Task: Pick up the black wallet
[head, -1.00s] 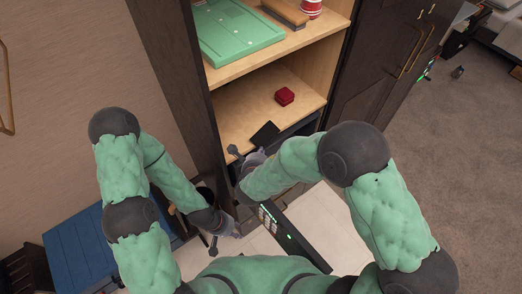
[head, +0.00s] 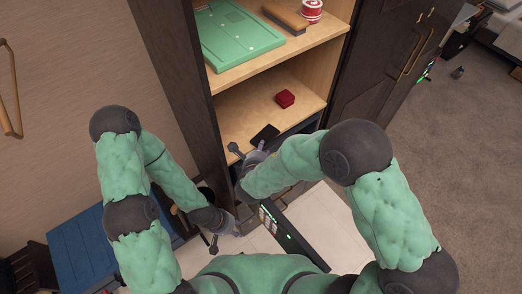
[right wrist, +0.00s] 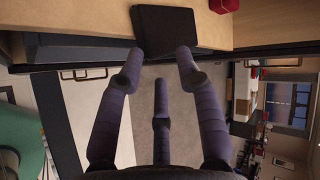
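The black wallet (head: 265,133) lies flat at the front edge of the lower cabinet shelf (head: 236,118). In the right wrist view the wallet (right wrist: 166,28) appears to stick out slightly past the shelf edge. My right gripper (right wrist: 159,68) is open, with its fingers spread and empty. Two fingertips are at the wallet's near edge, and the third finger is below. I cannot tell whether they touch it. In the head view my right forearm hides part of this hand. My left gripper (head: 226,235) is open and empty, low in front of the cabinet.
A red box (head: 285,98) sits farther back on the same shelf. The upper shelf holds a green game board (head: 238,40), a wooden-handled brush (head: 286,18) and a red-and-white container (head: 312,10). Dark cabinet walls flank the opening. A blue chest (head: 82,255) stands at lower left.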

